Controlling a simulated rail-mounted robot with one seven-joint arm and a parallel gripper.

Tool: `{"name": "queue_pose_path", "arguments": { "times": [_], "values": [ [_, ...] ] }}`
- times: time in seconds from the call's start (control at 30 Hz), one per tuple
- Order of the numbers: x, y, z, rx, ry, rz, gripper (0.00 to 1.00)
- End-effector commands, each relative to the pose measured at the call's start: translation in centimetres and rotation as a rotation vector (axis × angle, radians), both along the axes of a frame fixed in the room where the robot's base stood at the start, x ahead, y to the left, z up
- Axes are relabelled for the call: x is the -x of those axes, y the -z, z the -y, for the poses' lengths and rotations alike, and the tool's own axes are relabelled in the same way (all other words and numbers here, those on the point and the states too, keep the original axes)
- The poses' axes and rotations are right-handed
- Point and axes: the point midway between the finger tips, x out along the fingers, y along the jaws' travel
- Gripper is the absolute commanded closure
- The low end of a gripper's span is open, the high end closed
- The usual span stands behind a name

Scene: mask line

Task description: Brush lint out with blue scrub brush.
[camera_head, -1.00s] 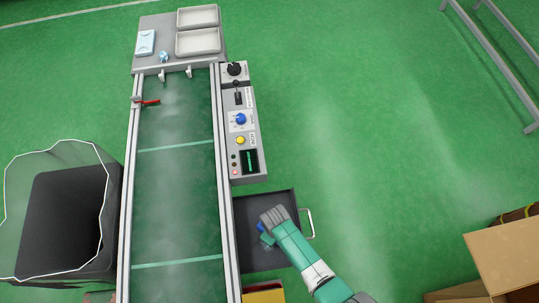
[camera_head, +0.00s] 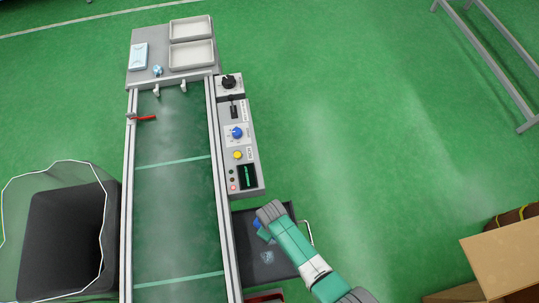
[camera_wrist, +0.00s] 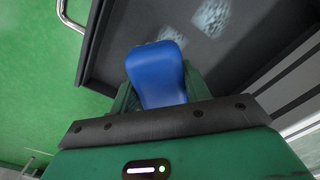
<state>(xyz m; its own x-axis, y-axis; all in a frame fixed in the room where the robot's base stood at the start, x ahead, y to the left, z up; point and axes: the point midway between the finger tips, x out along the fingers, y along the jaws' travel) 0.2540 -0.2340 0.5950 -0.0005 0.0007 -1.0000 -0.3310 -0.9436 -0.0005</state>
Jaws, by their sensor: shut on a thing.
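My gripper (camera_head: 264,229) is shut on the blue scrub brush (camera_head: 257,222), over the far part of a dark open drawer (camera_head: 246,273). Pale, mottled lint (camera_head: 267,257) lies on the drawer floor, nearer the camera than my gripper. In the wrist view, one lint patch (camera_wrist: 212,17) is clear, and another (camera_wrist: 172,34) is partly hidden behind the brush. I cannot tell whether the brush touches the floor.
The drawer's handle (camera_head: 307,232) is on its right side. A control panel (camera_head: 238,150) and conveyor (camera_head: 175,220) lie to the left. A dark bin (camera_head: 65,235) stands beyond the conveyor. A cardboard box (camera_head: 505,265) is at lower right. Open green floor lies right of the panel.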

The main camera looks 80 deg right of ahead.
Motion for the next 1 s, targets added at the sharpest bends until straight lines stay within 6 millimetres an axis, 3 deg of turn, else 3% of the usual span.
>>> {"name": "queue_pose_path", "arguments": {
  "times": [0.03, 0.4, 1.0],
  "values": [
    [0.0, -1.0, 0.0, 0.000, -0.001, 0.001, 0.74],
    [-0.1, -4.1, -0.1, 0.000, -0.006, 0.000, 0.74],
    [-0.1, -4.2, -0.1, 0.000, -0.006, 0.000, 0.74]
  ]
}}
